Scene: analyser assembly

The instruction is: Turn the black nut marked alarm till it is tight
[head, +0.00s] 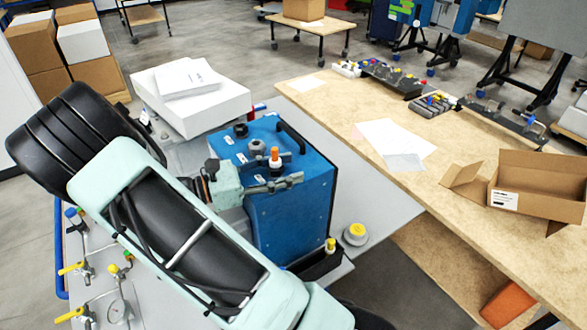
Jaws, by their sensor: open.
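The blue analyser box (290,215) stands on the grey table, with a black handle on its top. A black nut (240,130) sits near the top's back left edge. A second dark round part (212,168) shows at the left edge, partly hidden by my wrist. Small white labels lie by these fittings, but their words are too small to read, so I cannot tell which is marked alarm. A grey nut (257,144) and an orange-topped white fitting (275,156) are also on top. My gripper (291,168) is open over the top, its fingers beside the orange-topped fitting.
A white box with papers (190,95) stands behind the analyser. A yellow-topped round part (355,234) lies at the grey table's right. Valves and a gauge (118,311) are at the lower left. A wooden bench (450,190) with an open carton (538,188) stands right.

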